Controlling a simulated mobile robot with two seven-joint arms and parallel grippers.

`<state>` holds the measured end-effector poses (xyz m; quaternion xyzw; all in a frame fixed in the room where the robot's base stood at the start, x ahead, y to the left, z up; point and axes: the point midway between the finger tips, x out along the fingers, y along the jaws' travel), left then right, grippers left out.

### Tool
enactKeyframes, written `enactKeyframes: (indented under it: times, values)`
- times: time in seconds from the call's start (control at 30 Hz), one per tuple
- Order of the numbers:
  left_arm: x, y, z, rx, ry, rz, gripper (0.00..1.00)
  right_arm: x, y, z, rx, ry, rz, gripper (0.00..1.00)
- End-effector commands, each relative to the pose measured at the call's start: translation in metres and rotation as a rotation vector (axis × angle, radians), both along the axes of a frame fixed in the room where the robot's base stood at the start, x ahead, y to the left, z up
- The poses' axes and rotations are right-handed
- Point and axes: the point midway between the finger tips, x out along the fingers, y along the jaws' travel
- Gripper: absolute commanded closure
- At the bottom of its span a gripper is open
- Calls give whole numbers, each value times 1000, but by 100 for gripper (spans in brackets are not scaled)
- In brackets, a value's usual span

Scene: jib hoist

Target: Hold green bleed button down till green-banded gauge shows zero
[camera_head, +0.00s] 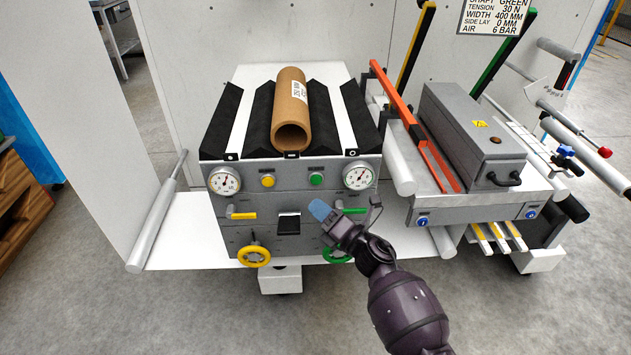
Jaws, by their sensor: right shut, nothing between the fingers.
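The green button (316,180) sits on the grey front panel of the cradle unit, right of centre. A round white dial gauge (358,175) is just right of it; it is too small for me to read its needle or band surely. A second gauge (224,180) is at the panel's left end, beside a yellow button (267,180). My right gripper (320,209) is shut and empty, with its bluish fingertips in front of the panel, below the green button in the picture and apart from it. My left gripper is out of view.
A green lever (354,210) and a green handwheel (337,254) are close to my right gripper, partly behind it. A yellow lever (243,216) and yellow handwheel (253,255) are at left. A cardboard tube (290,100) lies in the black cradle. A grey box unit (470,135) stands right.

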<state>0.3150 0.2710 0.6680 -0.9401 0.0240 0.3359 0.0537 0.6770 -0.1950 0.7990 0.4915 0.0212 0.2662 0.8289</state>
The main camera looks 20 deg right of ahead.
Motion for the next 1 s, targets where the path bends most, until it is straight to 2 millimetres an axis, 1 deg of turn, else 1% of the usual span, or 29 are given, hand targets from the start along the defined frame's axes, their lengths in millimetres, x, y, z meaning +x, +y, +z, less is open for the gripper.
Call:
enactKeyframes:
  times: [0.03, 0.2, 0.43, 0.6, 1.0]
  values:
    - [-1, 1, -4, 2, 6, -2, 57, 6, -2, -4, -2, 3, 0, 100]
    - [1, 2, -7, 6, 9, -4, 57, 25, -7, -4, 0, 3, 0, 100]
    - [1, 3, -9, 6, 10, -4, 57, 43, -12, -3, 1, 3, 0, 100]
    - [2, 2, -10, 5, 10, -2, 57, 48, -14, -1, 1, 1, 0, 100]
    - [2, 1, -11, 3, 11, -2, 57, 49, -14, 0, 1, 0, -1, 100]
